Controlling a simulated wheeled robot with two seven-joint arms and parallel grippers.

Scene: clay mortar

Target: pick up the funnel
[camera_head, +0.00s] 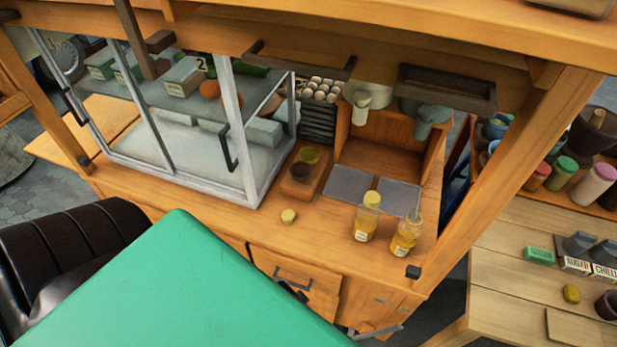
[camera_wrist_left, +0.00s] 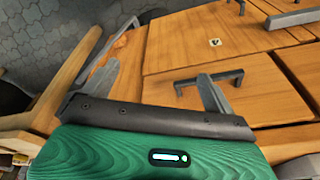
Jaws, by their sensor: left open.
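I cannot pick out the funnel for sure. On the counter (camera_head: 330,235) in the head view stands an open bottle (camera_head: 404,238) of yellow liquid with a pale, clear piece (camera_head: 414,214) at its top. That piece may be the funnel, but it is too small to tell. A capped yellow bottle (camera_head: 366,220) stands just left of it. My left gripper (camera_wrist_left: 162,88) is open and empty in the left wrist view, its fingers apart before wooden drawer fronts (camera_wrist_left: 215,40). No funnel shows in that view. My right gripper is not in view.
A glass case (camera_head: 235,130) fills the counter's left. A small yellow cap (camera_head: 288,216) lies near the front edge. Dark mats (camera_head: 350,186) lie behind the bottles. Drawer handles (camera_wrist_left: 208,76) jut out near my left fingers. A wooden post (camera_head: 515,175) stands right of the counter.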

